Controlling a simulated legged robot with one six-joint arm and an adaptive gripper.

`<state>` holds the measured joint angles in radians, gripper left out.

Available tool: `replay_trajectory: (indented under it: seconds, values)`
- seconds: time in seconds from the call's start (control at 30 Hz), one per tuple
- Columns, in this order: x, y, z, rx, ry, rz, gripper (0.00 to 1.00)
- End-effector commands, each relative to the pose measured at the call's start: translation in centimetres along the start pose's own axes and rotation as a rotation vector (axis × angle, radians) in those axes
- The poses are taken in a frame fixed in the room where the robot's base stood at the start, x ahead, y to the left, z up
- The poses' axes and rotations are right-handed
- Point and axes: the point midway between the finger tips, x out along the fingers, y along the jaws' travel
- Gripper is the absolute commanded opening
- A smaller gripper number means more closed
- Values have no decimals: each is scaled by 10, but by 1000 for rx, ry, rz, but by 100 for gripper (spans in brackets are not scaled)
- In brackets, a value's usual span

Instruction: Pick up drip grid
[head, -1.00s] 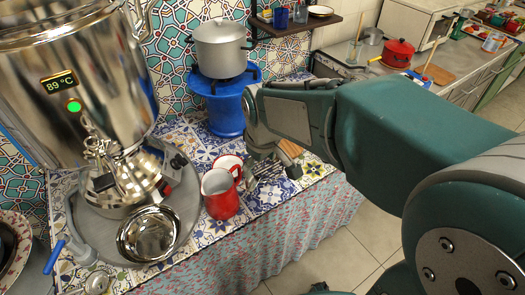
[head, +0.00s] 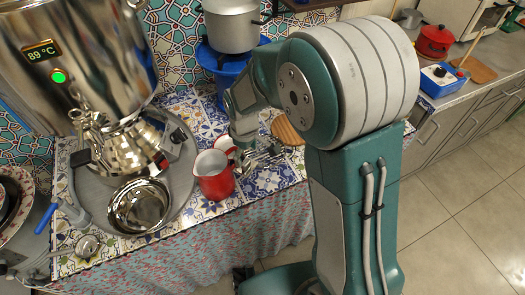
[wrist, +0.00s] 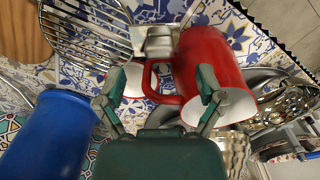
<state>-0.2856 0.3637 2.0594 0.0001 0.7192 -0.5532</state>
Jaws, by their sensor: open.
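The drip grid, a round rack of thin metal wires (wrist: 88,30), shows at the upper left of the wrist view, cut off by the top edge. In the head view the grid (head: 264,158) lies on the patterned tiles, right of the red mug, partly hidden by my gripper. My gripper (wrist: 160,95) is open, with its two fingers apart and nothing held between them. In the wrist view its fingers lie below the grid and overlap the red mug. In the head view my gripper (head: 245,142) is low over the counter, at the grid's left side.
The red mug (head: 215,176) stands close left of the grid. A steel bowl (head: 140,207) and the samovar (head: 85,65) are further left. A blue burner (head: 222,92) bearing a pot (head: 231,25) stands behind. A wooden board (head: 288,130) lies behind right.

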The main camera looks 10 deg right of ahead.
Motion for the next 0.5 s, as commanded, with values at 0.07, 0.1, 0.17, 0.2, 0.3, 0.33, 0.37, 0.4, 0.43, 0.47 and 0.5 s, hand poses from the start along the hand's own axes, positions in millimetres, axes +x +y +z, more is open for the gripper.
replay_trajectory:
  seconds: [0.07,0.1,0.17,0.2,0.3,0.33,0.37,0.4,0.43,0.47,0.5]
  values:
    - [5,0,0,0,-1,-1,89]
    - [9,0,0,0,-2,-2,89]
    - [17,0,-3,0,-1,-2,89]
    - [24,0,-4,-1,-3,-3,89]
    - [40,-1,-8,-1,-3,-2,89]
    - [44,-1,-8,0,-2,-1,89]
    - [47,-1,-8,0,-2,-1,89]
    - [51,-1,-8,0,-2,-1,89]
    - [52,-1,-8,0,-1,0,89]
    - [54,-1,-8,0,0,0,89]
    - [55,-1,-8,0,1,1,89]
